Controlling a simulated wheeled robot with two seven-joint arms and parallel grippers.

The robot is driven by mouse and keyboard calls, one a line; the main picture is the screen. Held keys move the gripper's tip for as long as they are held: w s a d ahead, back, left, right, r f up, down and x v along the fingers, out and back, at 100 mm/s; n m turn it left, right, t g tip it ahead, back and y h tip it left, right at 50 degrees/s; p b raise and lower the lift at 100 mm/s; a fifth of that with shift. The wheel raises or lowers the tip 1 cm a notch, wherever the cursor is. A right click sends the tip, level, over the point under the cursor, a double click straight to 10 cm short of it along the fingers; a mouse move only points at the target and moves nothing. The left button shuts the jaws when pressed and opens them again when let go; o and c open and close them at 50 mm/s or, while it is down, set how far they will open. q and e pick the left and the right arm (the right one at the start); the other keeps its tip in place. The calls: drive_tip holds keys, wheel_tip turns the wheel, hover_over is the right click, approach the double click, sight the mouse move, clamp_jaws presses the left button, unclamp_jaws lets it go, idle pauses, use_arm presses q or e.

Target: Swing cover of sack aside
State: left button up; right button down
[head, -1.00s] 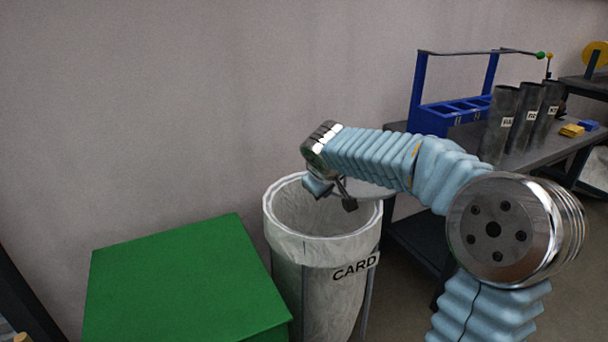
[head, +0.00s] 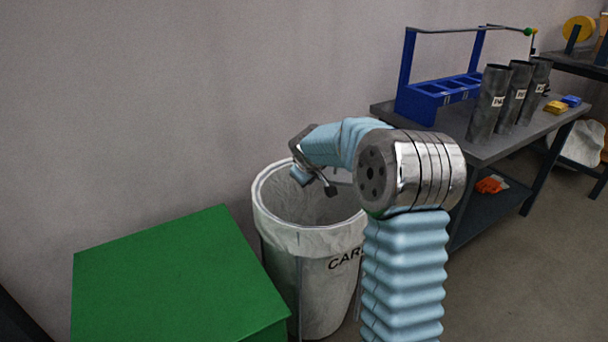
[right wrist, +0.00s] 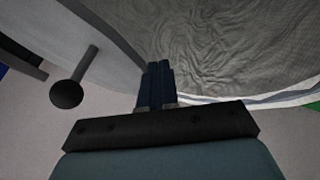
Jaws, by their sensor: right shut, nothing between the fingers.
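The sack (head: 330,241) is a pale bag marked CARD, hung in a round rim. Its mouth is largely uncovered in the head view, and its wrinkled inside shows in the right wrist view (right wrist: 230,45). A light grey plate, apparently the cover (right wrist: 105,35), lies left of the sack's opening, with a dark round knob (right wrist: 67,94) on a rod. In the head view my arm hides most of the cover. My right gripper (head: 302,176) is over the sack's mouth. Its fingers (right wrist: 156,82) are together and empty, apart from the knob. My left gripper is out of view.
A green box (head: 175,285) stands left of the sack, close to it. A dark workbench (head: 490,145) on the right holds a blue rack (head: 435,100) and dark tubes (head: 490,103). The wall is behind the sack. Floor (head: 530,270) is clear at right.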

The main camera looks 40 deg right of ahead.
drive_tip(key=shift+w+d, duration=0.2)
drive_tip(key=shift+d, duration=0.65)
drive_tip(key=w+d+m+g+p, duration=0.1)
drive_tip(key=d, duration=0.2)
drive_tip(key=w+d+m+h+p, duration=0.1)
drive_tip(key=w+d+m, duration=0.1)
drive_tip(key=d, duration=0.2)
drive_tip(key=w+d+m+g+h+p, duration=0.1)
drive_tip(key=d+m+p, duration=0.1)
drive_tip(key=d, duration=0.1)
drive_tip(key=shift+w+d+g, duration=0.15)
drive_tip(key=shift+w+g, duration=0.15)
drive_tip(key=shift+w, duration=0.1)
drive_tip(key=d+m+g, duration=0.1)
drive_tip(key=d+m, duration=0.1)
drive_tip(key=d, duration=0.1)
drive_tip(key=shift+m+g+h, duration=0.3)
drive_tip(key=shift+m, duration=0.1)
drive_tip(key=shift+d, duration=0.85)
drive_tip(key=shift+r, duration=0.1)
